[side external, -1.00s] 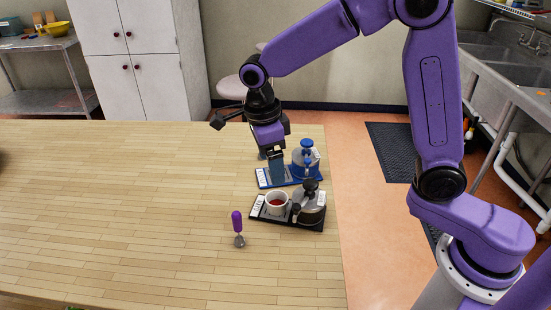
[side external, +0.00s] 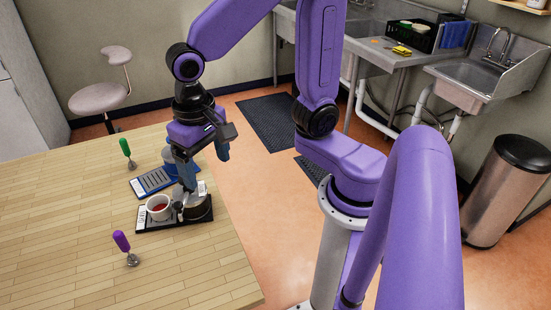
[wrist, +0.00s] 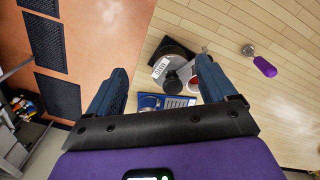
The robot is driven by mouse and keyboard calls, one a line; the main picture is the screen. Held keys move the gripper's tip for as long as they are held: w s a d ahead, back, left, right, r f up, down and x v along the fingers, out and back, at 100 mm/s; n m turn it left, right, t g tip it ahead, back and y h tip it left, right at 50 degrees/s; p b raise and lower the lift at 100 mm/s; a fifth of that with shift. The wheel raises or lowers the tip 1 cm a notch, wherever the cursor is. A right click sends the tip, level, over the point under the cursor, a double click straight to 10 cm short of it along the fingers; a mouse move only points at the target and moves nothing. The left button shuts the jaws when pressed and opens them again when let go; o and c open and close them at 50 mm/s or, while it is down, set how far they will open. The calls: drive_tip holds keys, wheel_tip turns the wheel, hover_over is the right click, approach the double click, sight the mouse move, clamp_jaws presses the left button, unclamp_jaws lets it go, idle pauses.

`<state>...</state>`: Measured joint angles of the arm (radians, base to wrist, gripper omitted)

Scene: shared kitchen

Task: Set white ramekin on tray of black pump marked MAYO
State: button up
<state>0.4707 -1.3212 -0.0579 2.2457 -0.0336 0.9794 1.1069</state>
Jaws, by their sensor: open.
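The white ramekin (side external: 158,206), with red contents, stands upright on the black tray (side external: 150,227). It is just left of the black pump (side external: 198,207). My gripper (side external: 205,165) is open and empty, above and behind the black pump. One finger partly covers the blue pump (side external: 170,155). In the wrist view my gripper's fingers (wrist: 162,82) are wide apart.
The blue tray (side external: 150,182) lies just behind the black one, with a white label strip. The table's right edge is close to both trays. The left table area is clear.

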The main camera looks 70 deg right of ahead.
drive_tip(key=s+d+n, duration=0.6)
drive_tip(key=s+n, duration=0.5)
drive_tip(key=n, duration=0.4)
drive_tip(key=shift+s+f+y, duration=0.4)
